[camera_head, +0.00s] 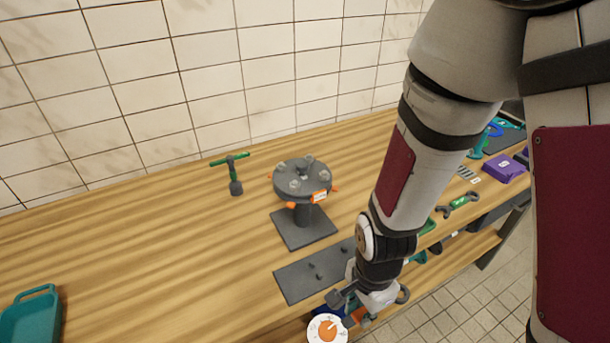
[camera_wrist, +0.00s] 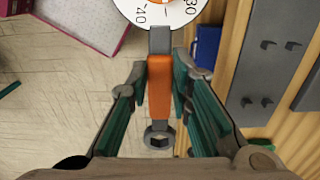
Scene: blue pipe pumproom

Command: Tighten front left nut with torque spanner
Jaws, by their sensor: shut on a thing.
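The torque spanner has a white dial with an orange centre (camera_head: 327,329) at the front edge of the bench. In the wrist view its orange grip (camera_wrist: 160,88) lies between the fingers, with the dial above and a ring end (camera_wrist: 159,137) below. My gripper (camera_wrist: 161,72) is shut on the orange grip. In the head view my gripper (camera_head: 372,298) is low at the bench's front edge, partly hidden by my wrist. A round grey flange (camera_head: 302,180) stands on a post and square base, with several nuts on top; the front left nut (camera_head: 295,184) is visible. The spanner is apart from the flange.
A grey plate with pegs (camera_head: 314,272) lies between the flange stand and my gripper. A green T-handled tool (camera_head: 234,175) stands left of the flange. A teal tray (camera_head: 32,318) is at far left. A purple box (camera_head: 503,168) is at right. The bench's left middle is clear.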

